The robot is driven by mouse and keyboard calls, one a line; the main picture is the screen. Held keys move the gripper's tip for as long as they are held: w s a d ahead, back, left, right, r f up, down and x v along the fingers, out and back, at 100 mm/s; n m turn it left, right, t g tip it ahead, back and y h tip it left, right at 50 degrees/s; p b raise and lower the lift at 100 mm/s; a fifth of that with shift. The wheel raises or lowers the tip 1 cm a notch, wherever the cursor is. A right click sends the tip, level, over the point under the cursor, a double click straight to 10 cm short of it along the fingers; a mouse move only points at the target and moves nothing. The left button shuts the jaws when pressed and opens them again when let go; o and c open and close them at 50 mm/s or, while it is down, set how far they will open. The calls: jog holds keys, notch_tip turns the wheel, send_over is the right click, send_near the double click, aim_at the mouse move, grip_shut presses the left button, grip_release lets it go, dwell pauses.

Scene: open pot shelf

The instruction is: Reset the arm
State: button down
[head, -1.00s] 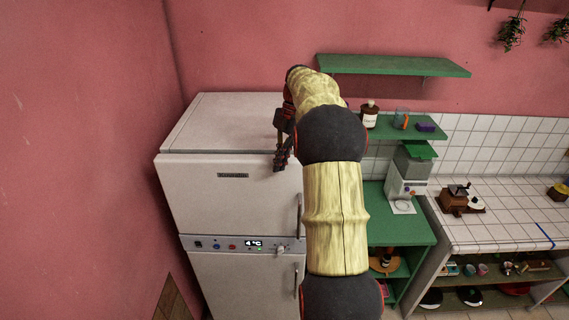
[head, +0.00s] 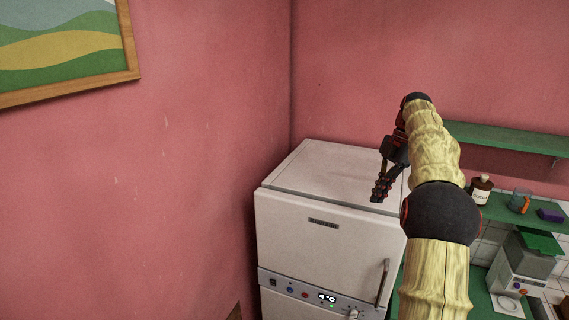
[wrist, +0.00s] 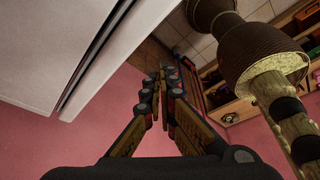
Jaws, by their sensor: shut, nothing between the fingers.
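My arm reaches up and forward on the right side of the head view, in front of the fridge's right part. My gripper (head: 379,190) hangs fingers down near the right front of the white fridge (head: 328,243), overlapping its top in the picture. The gripper's fingers are shut with nothing between them. The wrist view also shows the closed fingers (wrist: 163,85), pointing toward the floor, with the fridge's side (wrist: 50,50) at the upper left.
A green wall shelf (head: 510,138) is behind my arm. A brown bottle (head: 481,190), a glass (head: 519,200) and a purple box (head: 550,215) stand on the lower green shelf. A grey machine (head: 520,265) is below. A framed picture (head: 65,45) hangs at left.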

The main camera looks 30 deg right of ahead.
jog(key=s+a+f+m+t+h+b, duration=0.1)
jog(key=s+a+f+m+b, duration=0.3)
jog(key=a, duration=0.5)
jog(key=s+a+f+m+h+b, duration=0.1)
jog(key=a+f+m+b, duration=0.15)
jog(key=a+b, duration=0.5)
jog(key=s+a+f+m+t+h+b, duration=0.1)
jog(key=s+a+f+m+b, duration=0.3)
jog(key=a, duration=0.6)
jog(key=s+a+f+m+t+b, duration=0.1)
jog(key=s+a+f+m+b, duration=0.2)
jog(key=f, duration=0.9)
jog(key=s+a+f+m+t+b, duration=0.2)
jog(key=s+a+f+m+b, duration=0.2)
jog(key=s+a+f+b, duration=0.4)
jog(key=s+a+f, duration=0.1)
jog(key=s+f, duration=0.2)
jog(key=shift+s+a+f+h, duration=0.25)
jog(key=shift+a+f+h, duration=0.05)
jog(key=shift+f+h, duration=0.1)
